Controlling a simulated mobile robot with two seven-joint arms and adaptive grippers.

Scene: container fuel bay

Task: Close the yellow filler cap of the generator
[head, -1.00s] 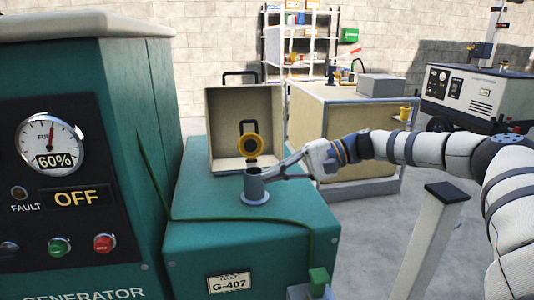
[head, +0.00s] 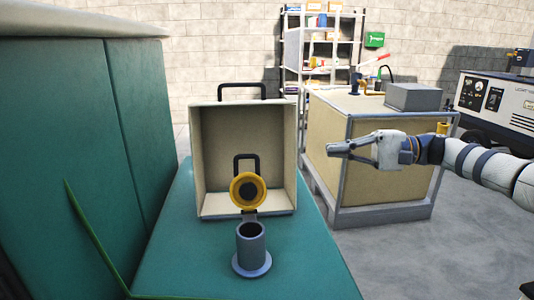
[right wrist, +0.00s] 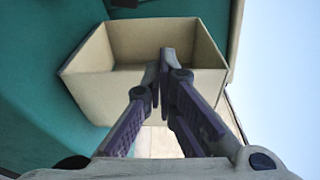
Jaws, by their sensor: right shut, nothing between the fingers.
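The yellow filler cap (head: 247,190) stands open on its hinge behind the grey filler neck (head: 251,247), with its dark inner face toward me and a black handle loop above it. The neck's mouth is uncovered, on the teal generator top (head: 305,265). My right gripper (head: 332,149) is shut and empty, to the right of the cap and apart from it, in front of the beige crate. In the right wrist view my right gripper's fingers (right wrist: 165,60) meet, with an open beige box behind them; the cap does not show there. My left gripper is not in view.
An open beige box (head: 204,150) with a black handle stands behind the cap. A tall teal housing (head: 75,120) rises at the left. A beige crate (head: 385,185) with a grey box (head: 413,97) on top stands at the right. A green cable (head: 95,235) runs at the lower left.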

